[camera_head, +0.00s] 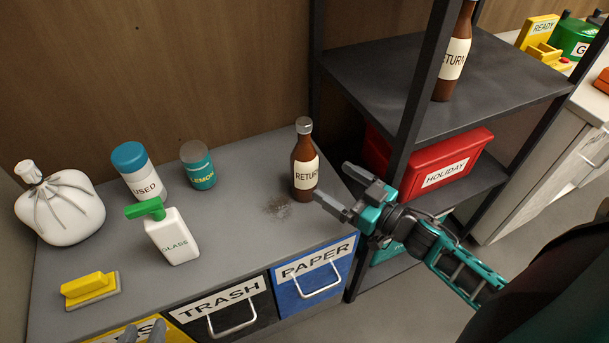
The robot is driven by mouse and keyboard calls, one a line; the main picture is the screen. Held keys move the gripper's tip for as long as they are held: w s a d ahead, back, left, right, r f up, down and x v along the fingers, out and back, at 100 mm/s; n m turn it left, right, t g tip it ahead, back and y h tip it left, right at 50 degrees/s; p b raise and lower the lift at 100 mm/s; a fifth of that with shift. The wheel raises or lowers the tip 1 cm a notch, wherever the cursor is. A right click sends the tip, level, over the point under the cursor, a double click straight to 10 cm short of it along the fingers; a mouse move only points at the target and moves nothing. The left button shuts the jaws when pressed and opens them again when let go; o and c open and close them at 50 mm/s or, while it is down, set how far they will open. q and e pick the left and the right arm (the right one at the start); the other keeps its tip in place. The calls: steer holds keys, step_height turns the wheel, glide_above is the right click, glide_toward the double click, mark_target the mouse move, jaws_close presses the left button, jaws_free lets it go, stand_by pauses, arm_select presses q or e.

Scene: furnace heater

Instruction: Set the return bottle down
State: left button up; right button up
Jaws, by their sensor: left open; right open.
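A brown bottle labelled RETURN (304,175) with a grey cap stands upright on the grey counter (235,175), near its right end. My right gripper (333,183) is open and empty just right of this bottle; one fingertip appears close to the bottle's lower side, and I cannot tell whether it touches. A second brown RETURN bottle (456,58) stands on the dark shelf (390,75), its top cut off by the picture edge. My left gripper (143,334) shows only its grey fingertips at the bottom edge, open, in front of the yellow bin.
A dark smudge (277,208) marks the counter beside the bottle. A dark shelf post (415,105) rises behind my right gripper.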

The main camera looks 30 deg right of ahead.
mark_target(298, 157)
steer(key=b+x, duration=0.1)
steer(key=x, duration=1)
steer(key=shift+w+a+r, duration=0.1)
steer(key=shift+w+r, duration=0.05)
steer(key=shift+w, duration=0.2)
steer(key=shift+c, duration=0.2)
steer(key=shift+r, duration=0.1)
steer(key=c, duration=1.4)
